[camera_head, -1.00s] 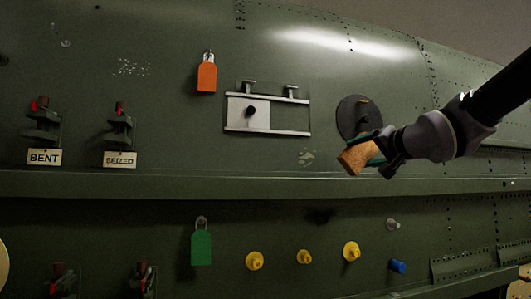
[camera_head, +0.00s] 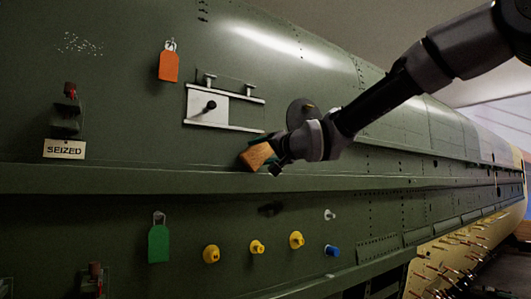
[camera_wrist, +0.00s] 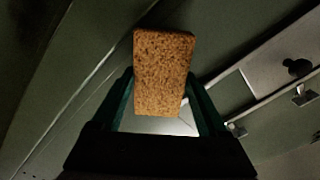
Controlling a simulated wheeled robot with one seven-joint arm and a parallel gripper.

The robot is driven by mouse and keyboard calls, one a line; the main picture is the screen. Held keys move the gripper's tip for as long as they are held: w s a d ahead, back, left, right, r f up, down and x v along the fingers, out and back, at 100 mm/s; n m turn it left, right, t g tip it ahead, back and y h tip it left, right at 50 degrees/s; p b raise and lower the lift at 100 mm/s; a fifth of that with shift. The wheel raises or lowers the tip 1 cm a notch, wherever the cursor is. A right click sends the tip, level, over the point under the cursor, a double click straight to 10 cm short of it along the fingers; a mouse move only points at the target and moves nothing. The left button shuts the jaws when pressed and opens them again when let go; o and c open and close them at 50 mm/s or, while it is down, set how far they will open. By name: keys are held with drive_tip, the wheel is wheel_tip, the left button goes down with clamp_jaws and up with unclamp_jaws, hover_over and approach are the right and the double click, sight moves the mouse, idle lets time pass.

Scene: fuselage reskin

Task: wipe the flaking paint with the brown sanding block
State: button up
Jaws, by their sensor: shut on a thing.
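The brown sanding block (camera_head: 257,156) is held in my gripper (camera_head: 274,158), in front of the green fuselage skin just below the white latch frame. In the wrist view the block (camera_wrist: 163,72) sits between the two green-edged fingers of my gripper (camera_wrist: 163,100), which is shut on it. I cannot tell whether the block touches the skin. A patch of pale specks (camera_head: 80,43) shows on the skin at upper left. A small pale flaked patch seen below the latch frame earlier is not visible now; the block and gripper cover about that place.
A white latch frame (camera_head: 207,106) and a dark round disc (camera_head: 301,112) are close to my gripper. A ledge (camera_head: 180,178) runs below. An orange tag (camera_head: 169,65), a green tag (camera_head: 158,243) and yellow knobs (camera_head: 211,254) stick out from the skin.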

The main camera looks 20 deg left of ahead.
sight(272, 153)
drive_tip(key=shift+x, duration=1)
idle(0.5)
drive_tip(key=shift+d, duration=0.1)
drive_tip(key=shift+w+d, duration=1.3)
drive_tip(key=shift+w, duration=0.1)
drive_tip(key=shift+s+a, duration=1.35)
drive_tip(key=shift+s, duration=0.05)
drive_tip(key=shift+v, duration=3)
drive_tip(key=shift+d, duration=0.1)
